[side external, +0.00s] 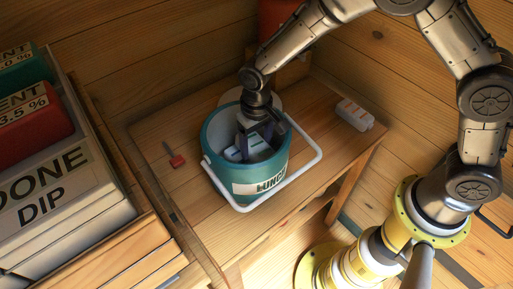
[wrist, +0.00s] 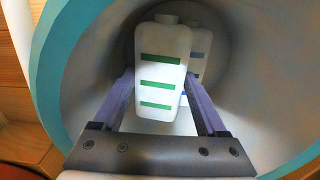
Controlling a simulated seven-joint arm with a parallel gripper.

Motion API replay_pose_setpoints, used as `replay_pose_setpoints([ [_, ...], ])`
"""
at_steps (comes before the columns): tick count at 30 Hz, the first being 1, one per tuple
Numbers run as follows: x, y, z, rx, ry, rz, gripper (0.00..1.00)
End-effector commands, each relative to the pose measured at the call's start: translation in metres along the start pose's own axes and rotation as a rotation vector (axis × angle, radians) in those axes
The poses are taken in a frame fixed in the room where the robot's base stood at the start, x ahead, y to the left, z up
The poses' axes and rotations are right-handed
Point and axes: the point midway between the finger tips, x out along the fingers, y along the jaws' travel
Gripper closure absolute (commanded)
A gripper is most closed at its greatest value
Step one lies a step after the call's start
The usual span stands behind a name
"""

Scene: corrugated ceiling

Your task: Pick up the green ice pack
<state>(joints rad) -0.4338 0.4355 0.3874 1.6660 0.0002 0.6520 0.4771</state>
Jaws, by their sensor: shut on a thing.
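The green ice pack (wrist: 160,75) is a white bottle-shaped pack with green stripes, inside the teal bucket (side external: 278,168). The bucket's teal rim (wrist: 60,62) fills the left of the wrist view. My gripper (side external: 254,142) reaches down into the bucket. In the wrist view my gripper (wrist: 160,90) has one finger on each side of the green-striped pack and is shut on it. A second white pack (wrist: 202,50) with darker grey or blue marks stands behind it, partly hidden.
The bucket's white handle (side external: 300,172) hangs out to its right. A white pack with reddish marks (side external: 354,114) lies on the wooden table (side external: 210,220). A small red object (side external: 177,161) lies left of the bucket. A crate of labelled boxes (side external: 55,195) stands at the left.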

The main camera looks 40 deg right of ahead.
Motion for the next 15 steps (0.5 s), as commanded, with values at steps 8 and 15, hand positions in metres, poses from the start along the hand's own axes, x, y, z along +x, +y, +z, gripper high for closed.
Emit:
replay_pose_setpoints([
  [8, 0.0005, 0.0002, 0.0002, 0.000, -0.001, 0.001, 1.00],
  [15, -0.0001, 0.0001, -0.0001, 0.000, 0.000, 0.000, 1.00],
])
